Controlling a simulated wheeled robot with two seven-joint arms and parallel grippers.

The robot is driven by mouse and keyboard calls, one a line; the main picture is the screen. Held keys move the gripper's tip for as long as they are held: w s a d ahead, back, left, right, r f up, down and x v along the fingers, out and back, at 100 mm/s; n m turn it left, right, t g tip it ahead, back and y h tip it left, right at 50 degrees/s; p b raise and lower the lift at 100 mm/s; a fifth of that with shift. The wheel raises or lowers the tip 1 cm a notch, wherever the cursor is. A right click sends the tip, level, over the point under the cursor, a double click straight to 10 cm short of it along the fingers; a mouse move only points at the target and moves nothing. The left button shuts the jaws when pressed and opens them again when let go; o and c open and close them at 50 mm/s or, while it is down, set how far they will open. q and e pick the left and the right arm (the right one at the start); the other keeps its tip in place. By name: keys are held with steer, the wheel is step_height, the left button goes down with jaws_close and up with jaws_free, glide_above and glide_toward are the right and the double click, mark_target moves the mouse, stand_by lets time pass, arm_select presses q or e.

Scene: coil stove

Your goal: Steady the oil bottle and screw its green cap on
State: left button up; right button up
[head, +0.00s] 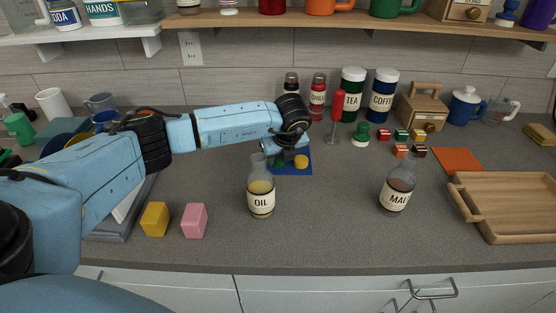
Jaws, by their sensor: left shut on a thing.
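The oil bottle (261,199), clear glass with yellow oil and an "OIL" label, stands upright on the counter with a bare neck. The green cap (279,163) shows only partly under my left gripper (283,158), over the blue mat (292,171). My left gripper points down, shut on the green cap, behind and right of the bottle's neck. Its fingers are small and partly hidden, and I cannot tell whether the cap touches the mat. My right gripper is not in view.
A yellow cap (301,162) lies on the blue mat. A second bottle labelled "MAL" (396,197) stands to the right, near a wooden tray (482,229). Yellow (155,219) and pink (194,221) blocks sit front left. The counter between the bottles is clear.

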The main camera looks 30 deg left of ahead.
mark_target(279, 161)
arm_select(q)
step_height(279, 161, up, 10)
stand_by(0.6)
